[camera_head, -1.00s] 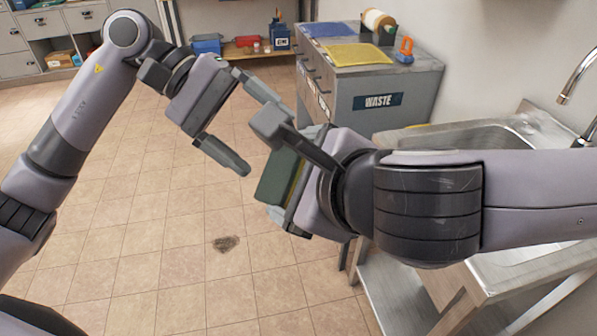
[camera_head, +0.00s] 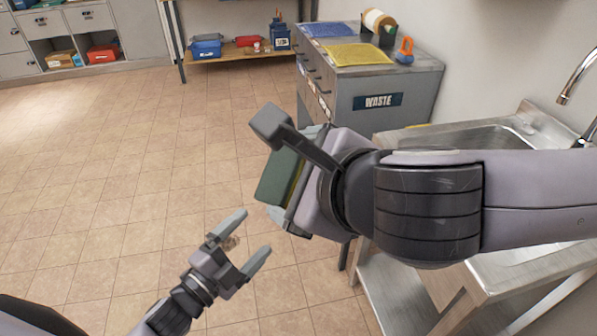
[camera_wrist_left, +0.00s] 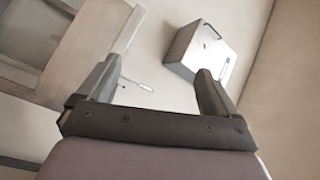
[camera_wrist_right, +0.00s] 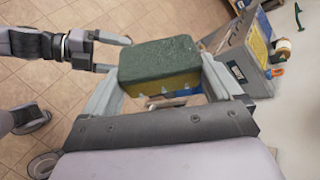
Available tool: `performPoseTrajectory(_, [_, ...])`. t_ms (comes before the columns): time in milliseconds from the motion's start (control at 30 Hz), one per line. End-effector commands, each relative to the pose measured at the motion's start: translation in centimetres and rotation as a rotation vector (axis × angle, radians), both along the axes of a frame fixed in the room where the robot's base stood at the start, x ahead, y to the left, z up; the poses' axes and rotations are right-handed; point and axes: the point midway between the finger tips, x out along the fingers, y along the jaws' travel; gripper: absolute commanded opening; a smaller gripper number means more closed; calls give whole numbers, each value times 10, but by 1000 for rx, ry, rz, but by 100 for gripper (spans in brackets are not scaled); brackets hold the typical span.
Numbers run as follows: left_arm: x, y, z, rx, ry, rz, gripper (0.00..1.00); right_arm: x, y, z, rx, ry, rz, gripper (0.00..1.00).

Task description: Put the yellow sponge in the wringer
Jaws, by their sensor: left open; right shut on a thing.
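My right gripper (camera_head: 290,172) is shut on the yellow sponge (camera_head: 279,177), which has a thick dark green layer on one face. The right wrist view shows the sponge (camera_wrist_right: 158,62) between the fingers, green side up with a yellow strip below. My left gripper (camera_head: 252,234) is open and empty, low in the head view, below and left of the sponge and apart from it. Its spread fingers also show in the left wrist view (camera_wrist_left: 157,72). I cannot make out a wringer in any view.
A metal sink (camera_head: 470,140) stands at the right. A grey cabinet marked WASTE (camera_head: 400,115) stands behind, with a yellow mat (camera_head: 357,54), a blue mat (camera_head: 328,30), a paper roll (camera_head: 377,20) and an orange object (camera_head: 405,49) on top. The tiled floor at left is clear.

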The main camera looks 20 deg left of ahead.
Motion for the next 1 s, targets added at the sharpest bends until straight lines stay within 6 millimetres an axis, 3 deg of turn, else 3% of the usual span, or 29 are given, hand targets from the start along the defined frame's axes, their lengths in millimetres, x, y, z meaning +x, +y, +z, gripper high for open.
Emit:
performPoseTrajectory(33, [-15, 5, -24, -132, 150, 65, 92, 0, 0, 0, 0, 0, 0, 65])
performPoseTrajectory(100, [-35, 10, -55, -308, 342, 155, 92, 0, 0, 0, 0, 0, 0, 65])
performPoseTrajectory(200, [-65, 13, -91, -511, 564, 266, 92, 0, 0, 0, 0, 0, 0, 65])
performPoseTrajectory(400, [-113, 8, -132, -762, 840, 417, 92, 0, 0, 0, 0, 0, 0, 65])
performPoseTrajectory(533, [-128, 6, -141, -827, 913, 460, 92, 0, 0, 0, 0, 0, 0, 65])
performPoseTrajectory(767, [-131, 5, -143, -842, 930, 469, 92, 6, -8, 1, 4, 2, -22, 65])
performPoseTrajectory(867, [-130, 5, -143, -841, 929, 468, 92, 18, -26, 1, 12, 6, -74, 65])
performPoseTrajectory(1000, [-130, 5, -143, -839, 928, 467, 92, 45, -71, 2, 27, 13, -199, 64])
